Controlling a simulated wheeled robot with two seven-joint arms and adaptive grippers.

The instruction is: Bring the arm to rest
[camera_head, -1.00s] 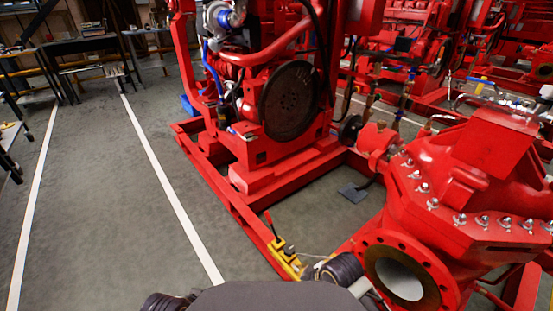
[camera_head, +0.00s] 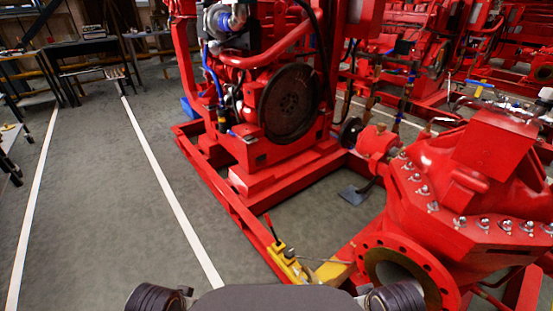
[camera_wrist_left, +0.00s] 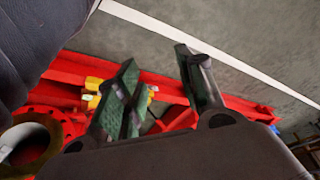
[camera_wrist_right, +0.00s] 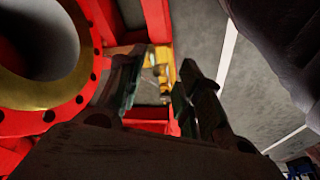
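My left gripper (camera_wrist_left: 160,90) shows in the left wrist view with its two dark green fingers apart and nothing between them. My right gripper (camera_wrist_right: 158,95) shows in the right wrist view, also with fingers apart and empty. In the head view neither gripper shows. Only dark ribbed parts of my arms appear at the bottom edge, one on each side of my grey body. The red pump (camera_head: 470,190) stands at the right, its round flange opening (camera_head: 405,275) close to my right arm part. Whether they touch cannot be told.
A red engine (camera_head: 270,100) stands on a red base frame (camera_head: 225,190) ahead. A yellow tool with a red handle (camera_head: 285,260) lies at the frame's near end. Grey floor with white lines (camera_head: 170,190) is free at the left. A dark table (camera_head: 85,45) stands far left.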

